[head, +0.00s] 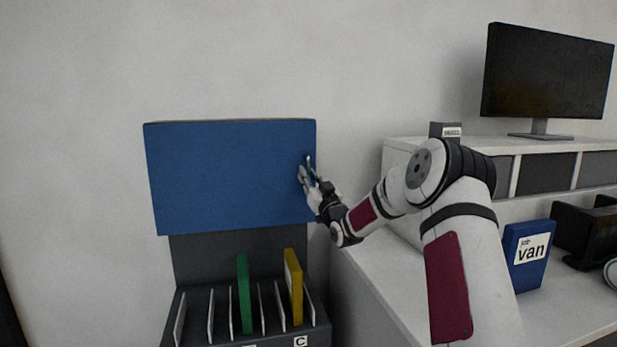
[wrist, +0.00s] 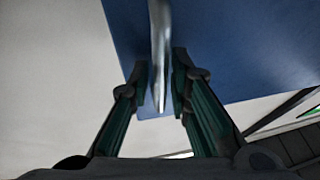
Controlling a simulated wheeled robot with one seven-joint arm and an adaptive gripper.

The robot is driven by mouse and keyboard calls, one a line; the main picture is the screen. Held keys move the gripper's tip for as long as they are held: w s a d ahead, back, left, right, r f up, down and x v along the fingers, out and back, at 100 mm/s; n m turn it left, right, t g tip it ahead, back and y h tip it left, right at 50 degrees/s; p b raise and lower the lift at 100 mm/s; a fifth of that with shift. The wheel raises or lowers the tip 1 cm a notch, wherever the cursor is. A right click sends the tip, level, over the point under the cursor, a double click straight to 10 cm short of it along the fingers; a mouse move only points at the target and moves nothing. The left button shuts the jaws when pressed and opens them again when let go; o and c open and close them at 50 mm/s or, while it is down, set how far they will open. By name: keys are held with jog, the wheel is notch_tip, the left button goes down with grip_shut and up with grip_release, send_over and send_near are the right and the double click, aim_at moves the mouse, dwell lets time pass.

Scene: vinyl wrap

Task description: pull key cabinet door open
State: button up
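The key cabinet's door (head: 225,175) is a wide blue panel on the wall at left in the head view. It looks shut, and its blue face also shows in the wrist view (wrist: 230,45). A slim metal handle (head: 309,163) stands upright near the door's right edge. In the wrist view the handle (wrist: 160,50) runs between my fingers. My gripper (head: 308,178) is at the handle, with one finger on each side. In the wrist view my gripper (wrist: 160,80) shows narrow gaps beside the handle, so the fingers look open around it.
Below the cabinet stands a dark sorter (head: 205,295) with a green folder (head: 244,290) and a yellow folder (head: 293,285). The wall left of the cabinet is clear.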

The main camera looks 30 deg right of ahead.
jog(key=shift+w, duration=0.1)
grip_shut()
